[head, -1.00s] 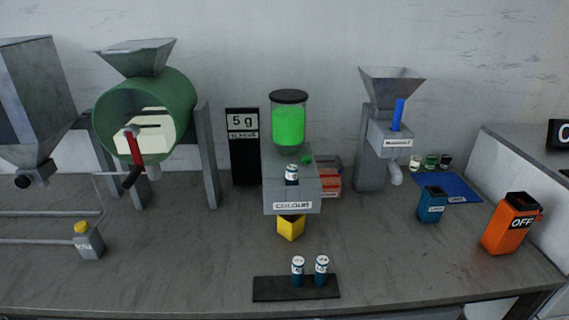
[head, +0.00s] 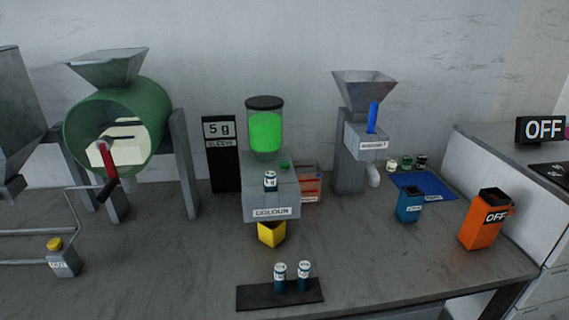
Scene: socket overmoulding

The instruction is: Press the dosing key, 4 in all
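Neither of my grippers is in view.
Two similar canisters (head: 280,278) stand on a black strip (head: 252,297) at the front. A green drum mixer (head: 119,115) is left. The table front-left is mostly clear.

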